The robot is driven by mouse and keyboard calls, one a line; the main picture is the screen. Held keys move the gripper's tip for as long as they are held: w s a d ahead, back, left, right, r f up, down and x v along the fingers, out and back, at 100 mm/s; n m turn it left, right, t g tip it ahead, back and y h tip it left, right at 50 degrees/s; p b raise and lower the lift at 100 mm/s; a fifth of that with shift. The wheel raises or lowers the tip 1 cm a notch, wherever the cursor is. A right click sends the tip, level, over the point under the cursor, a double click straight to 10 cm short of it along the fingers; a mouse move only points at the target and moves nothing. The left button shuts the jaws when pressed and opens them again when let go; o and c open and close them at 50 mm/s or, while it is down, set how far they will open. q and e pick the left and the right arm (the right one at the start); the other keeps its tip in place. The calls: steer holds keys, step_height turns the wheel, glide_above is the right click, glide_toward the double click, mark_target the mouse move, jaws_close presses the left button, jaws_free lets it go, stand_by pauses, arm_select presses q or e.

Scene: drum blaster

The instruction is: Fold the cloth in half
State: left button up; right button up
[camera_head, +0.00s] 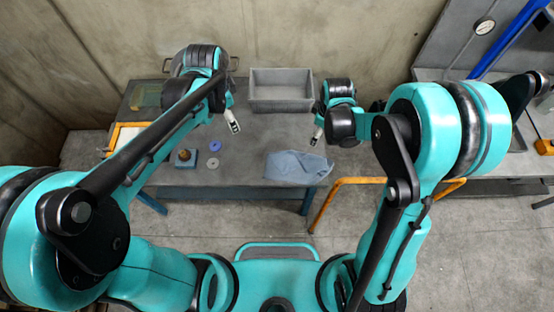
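A blue-grey cloth (297,167) lies on the right front part of the grey table (247,172), and its lower edge reaches the table's front edge. It looks wrinkled; I cannot tell whether it is folded. My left gripper (234,127) is above the table, left of the cloth and apart from it. My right gripper (316,139) is just above and to the right of the cloth's upper edge; I cannot tell whether it touches. Both grippers are too small to show whether their fingers are open.
A grey bin (281,105) stands at the back of the table. An orange-framed tray (126,134) is at the left. An orange rail (345,182) stands right of the table.

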steer(key=shift+r, duration=0.15)
step_height(320, 180, up, 12)
steer(key=s, duration=0.2)
steer(key=shift+s, duration=0.2)
steer(key=shift+f, duration=0.2)
arm_select(q)
steer(key=s+a+f+n+t+b, duration=0.3)
steer(key=s+f+n+t+b, duration=0.2)
steer(key=s+f+n+b, duration=0.6)
steer(key=s+n+b, duration=0.1)
steer(key=s+b, duration=0.1)
steer(key=b, duration=0.3)
steer(key=shift+f, duration=0.2)
arm_select(e)
steer(key=s+d+f+m+t, duration=0.3)
steer(key=s+f+m+t, duration=0.2)
steer(key=s+f+m, duration=0.6)
steer(key=shift+s+f+m, duration=0.25)
steer(key=shift+s+m, duration=0.25)
steer(key=shift+s, duration=0.5)
arm_select(q)
steer(key=shift+a, duration=0.1)
arm_select(e)
steer(key=shift+d, duration=0.1)
